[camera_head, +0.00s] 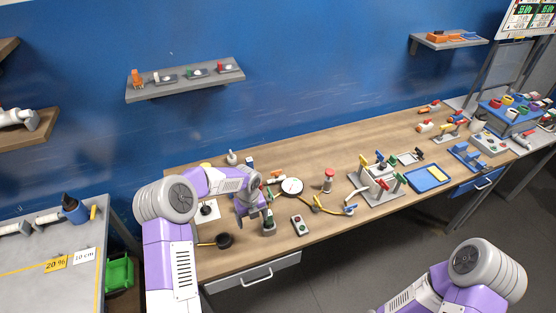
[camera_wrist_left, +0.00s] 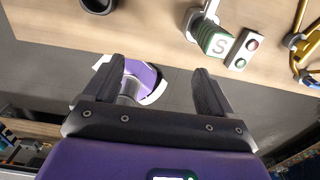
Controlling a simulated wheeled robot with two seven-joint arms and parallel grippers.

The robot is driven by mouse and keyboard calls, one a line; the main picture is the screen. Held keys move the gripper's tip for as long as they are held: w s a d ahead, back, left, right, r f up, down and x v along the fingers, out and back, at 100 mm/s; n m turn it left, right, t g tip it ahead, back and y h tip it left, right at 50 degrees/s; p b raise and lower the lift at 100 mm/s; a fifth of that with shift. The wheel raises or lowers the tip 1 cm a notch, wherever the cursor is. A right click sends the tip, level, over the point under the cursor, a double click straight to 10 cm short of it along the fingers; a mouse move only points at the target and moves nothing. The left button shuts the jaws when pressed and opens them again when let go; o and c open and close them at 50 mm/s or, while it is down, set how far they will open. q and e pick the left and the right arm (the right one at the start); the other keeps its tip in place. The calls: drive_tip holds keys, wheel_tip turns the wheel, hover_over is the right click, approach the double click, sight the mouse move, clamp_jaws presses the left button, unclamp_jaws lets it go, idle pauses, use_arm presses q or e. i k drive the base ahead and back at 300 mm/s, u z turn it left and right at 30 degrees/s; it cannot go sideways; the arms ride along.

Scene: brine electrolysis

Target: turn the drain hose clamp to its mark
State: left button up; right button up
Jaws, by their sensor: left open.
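A yellow hose (camera_head: 328,210) lies on the bench near its front edge, with a small blue-and-grey fitting (camera_head: 350,210) at its right end. This fitting may be the drain hose clamp; its mark is too small to make out. Part of yellow tubing with a grey-blue fitting (camera_wrist_left: 292,42) shows at the right of the left wrist view. My left gripper (camera_head: 257,213) is over the front of the bench, left of the hose. In the left wrist view its two fingers (camera_wrist_left: 155,75) stand apart with nothing between them. My right gripper is out of the picture.
A green-ended piece marked S (camera_wrist_left: 216,42) and a button box (camera_head: 299,225) stand near my left gripper. A round gauge (camera_head: 291,186) and a red-topped cylinder (camera_head: 328,180) stand behind. A valve stand (camera_head: 378,185) is to the right.

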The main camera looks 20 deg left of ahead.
sight(276, 173)
drive_tip(key=i, duration=1.05)
